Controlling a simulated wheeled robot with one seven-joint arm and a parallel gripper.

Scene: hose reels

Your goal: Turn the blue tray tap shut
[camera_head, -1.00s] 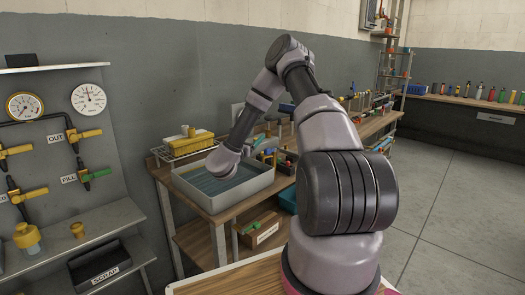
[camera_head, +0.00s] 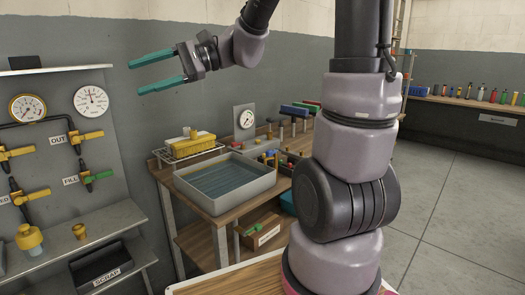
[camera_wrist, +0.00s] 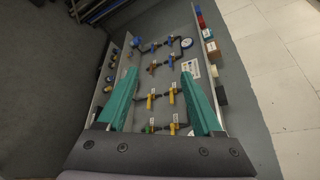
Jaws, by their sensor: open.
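My gripper (camera_head: 136,77) is open and empty, its two teal fingers pointing left, raised in front of the grey wall. It also shows in the wrist view (camera_wrist: 160,75), with the pipe panel seen between and beyond the fingers, well apart from them. In the wrist view, small blue tap parts (camera_wrist: 171,61) show near the panel's far end; I cannot read their labels or tell which is the tray tap. In the head view, the panel at left shows yellow-handled taps (camera_head: 92,135) and a green-handled one (camera_head: 98,177) by the FILL label, but no blue handle.
A grey tray (camera_head: 243,192) with bluish liquid stands on a wooden bench. A yellow box (camera_head: 193,145) sits in a rack behind it. Two gauges (camera_head: 91,99) top the panel; a shelf (camera_head: 105,222) juts out below. The floor at right is clear.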

